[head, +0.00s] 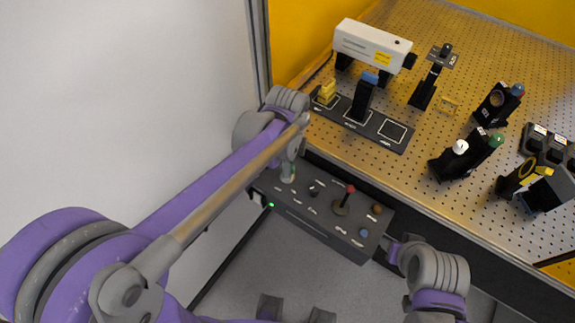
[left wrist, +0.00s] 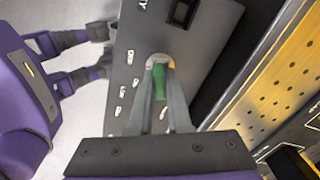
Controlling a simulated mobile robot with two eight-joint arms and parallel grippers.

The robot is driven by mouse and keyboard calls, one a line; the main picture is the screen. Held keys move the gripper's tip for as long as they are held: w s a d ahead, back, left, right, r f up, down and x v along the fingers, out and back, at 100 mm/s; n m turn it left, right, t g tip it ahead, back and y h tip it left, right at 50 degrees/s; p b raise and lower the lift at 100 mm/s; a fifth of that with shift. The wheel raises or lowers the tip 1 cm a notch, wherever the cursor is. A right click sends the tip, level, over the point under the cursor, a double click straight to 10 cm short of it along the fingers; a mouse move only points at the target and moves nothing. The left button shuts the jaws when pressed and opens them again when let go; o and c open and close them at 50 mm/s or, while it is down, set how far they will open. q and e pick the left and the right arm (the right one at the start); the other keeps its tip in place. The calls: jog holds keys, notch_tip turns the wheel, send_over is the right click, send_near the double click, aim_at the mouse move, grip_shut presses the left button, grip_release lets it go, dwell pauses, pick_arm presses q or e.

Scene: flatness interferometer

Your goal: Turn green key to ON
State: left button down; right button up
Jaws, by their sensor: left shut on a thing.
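The green key (left wrist: 160,84) sits at the left end of the dark control panel (head: 318,236). In the left wrist view it stands between the two fingers of my left gripper (left wrist: 163,92), which is shut on it. In the head view my left gripper (head: 288,172) reaches down to that end of the panel, and little of the key shows past it. Which label the key points at cannot be read. My right gripper (head: 393,250) is by the panel's right end, and its fingers are unclear.
The panel also bears a red-tipped lever (head: 346,196), a blue button (head: 363,233) and a brown knob (head: 377,208). A small green light (head: 270,205) glows on its front. Behind it, a perforated table (head: 420,165) carries a white laser housing (head: 373,46) and several optics mounts.

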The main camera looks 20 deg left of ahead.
pick_arm(q)
jog(key=shift+n, duration=1.2)
jog(key=shift+f, duration=0.1)
jog(key=shift+n, duration=2.4)
jog(key=c, duration=0.8)
grip_release()
jog(key=shift+f, duration=0.1)
